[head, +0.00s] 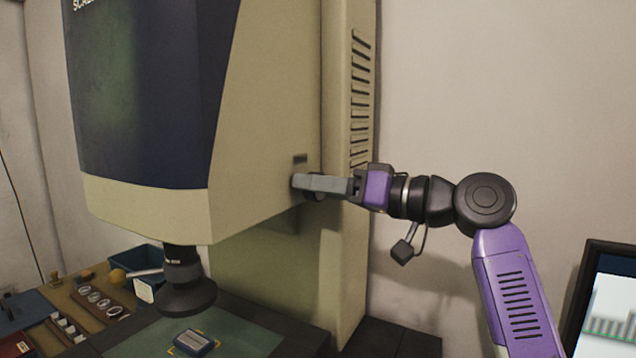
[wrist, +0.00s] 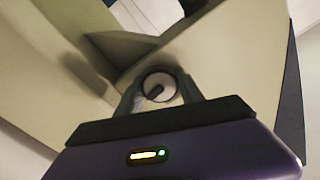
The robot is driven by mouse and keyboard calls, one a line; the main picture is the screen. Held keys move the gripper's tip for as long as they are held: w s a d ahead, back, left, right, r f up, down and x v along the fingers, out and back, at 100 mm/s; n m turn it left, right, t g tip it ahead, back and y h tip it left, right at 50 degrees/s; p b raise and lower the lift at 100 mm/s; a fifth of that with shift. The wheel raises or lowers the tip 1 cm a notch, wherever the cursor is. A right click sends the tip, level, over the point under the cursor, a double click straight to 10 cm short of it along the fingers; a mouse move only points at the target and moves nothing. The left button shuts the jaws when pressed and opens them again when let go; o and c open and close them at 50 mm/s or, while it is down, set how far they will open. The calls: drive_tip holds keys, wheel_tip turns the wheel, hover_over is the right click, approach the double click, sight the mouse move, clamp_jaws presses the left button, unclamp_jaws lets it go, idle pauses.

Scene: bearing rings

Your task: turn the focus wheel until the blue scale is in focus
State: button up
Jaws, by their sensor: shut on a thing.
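The focus wheel (wrist: 157,84) shows in the wrist view as a small round knob with a pale face and a dark mark, on the side of the cream machine (head: 270,130). My gripper (head: 302,184) is shut on it, one finger on each side. In the head view the fingers mostly hide the wheel. The screen (head: 612,318) is cut off at the right edge.
A small grey and blue block (head: 193,341) lies on the green stage (head: 240,343) under the black lens (head: 184,285). Left of it is a bench (head: 65,292) with rings, a blue bin (head: 140,259) and other parts. The wall is behind my arm.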

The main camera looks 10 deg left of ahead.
drive_tip(key=m+p, duration=0.3)
drive_tip(key=p, duration=0.1)
drive_tip(key=shift+r, duration=0.15)
drive_tip(key=shift+m+p, duration=0.85)
drive_tip(key=shift+m, duration=0.15)
drive_tip(key=shift+f, duration=0.25)
drive_tip(key=o, duration=1.4)
drive_tip(key=shift+d, duration=0.1)
drive_tip(key=shift+b+v, duration=0.5)
drive_tip(key=shift+v, duration=3.35)
drive_tip(key=shift+r, duration=0.1)
